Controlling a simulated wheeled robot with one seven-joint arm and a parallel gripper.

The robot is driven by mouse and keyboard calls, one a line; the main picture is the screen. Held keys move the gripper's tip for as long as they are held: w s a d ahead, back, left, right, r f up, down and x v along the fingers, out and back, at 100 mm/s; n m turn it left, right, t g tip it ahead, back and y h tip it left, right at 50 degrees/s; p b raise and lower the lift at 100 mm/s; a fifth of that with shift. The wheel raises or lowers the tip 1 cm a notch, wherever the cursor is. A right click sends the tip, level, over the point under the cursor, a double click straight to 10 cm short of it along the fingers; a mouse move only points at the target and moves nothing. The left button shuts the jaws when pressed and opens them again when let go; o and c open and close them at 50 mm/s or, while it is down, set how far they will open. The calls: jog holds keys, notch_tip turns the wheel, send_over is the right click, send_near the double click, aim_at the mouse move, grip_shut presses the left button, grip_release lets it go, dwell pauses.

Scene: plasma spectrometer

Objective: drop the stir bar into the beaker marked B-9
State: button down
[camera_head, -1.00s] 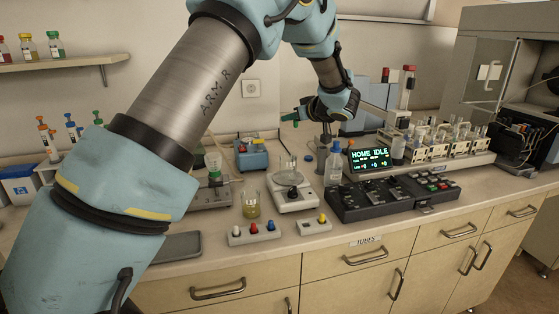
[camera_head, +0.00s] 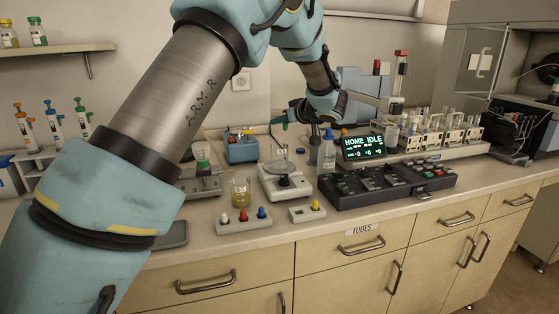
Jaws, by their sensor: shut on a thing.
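My gripper (camera_head: 287,118) is at the end of my arm, at the back middle of the bench and pointing left. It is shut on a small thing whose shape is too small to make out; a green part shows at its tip. I cannot pick out the stir bar. A glass beaker with yellowish liquid (camera_head: 240,194) stands on the bench, below and left of my gripper. A clear glass vessel (camera_head: 281,167) stands on a white stirrer-like device (camera_head: 287,187), below my gripper. I can read B-9 on neither.
A blue device (camera_head: 241,149) stands left of my gripper. A wash bottle (camera_head: 327,155), a lit display (camera_head: 362,147) and a dark control panel (camera_head: 390,184) are to the right. Small button boxes (camera_head: 243,224) line the front edge. Vial racks (camera_head: 440,138) stand at the back right.

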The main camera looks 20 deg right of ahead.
jog(key=c, duration=0.8)
grip_release()
jog(key=shift+o, duration=0.2)
jog(key=shift+s, duration=0.1)
jog(key=b+v, duration=0.2)
jog(key=v, duration=0.8)
jog(key=shift+s+r, duration=0.25)
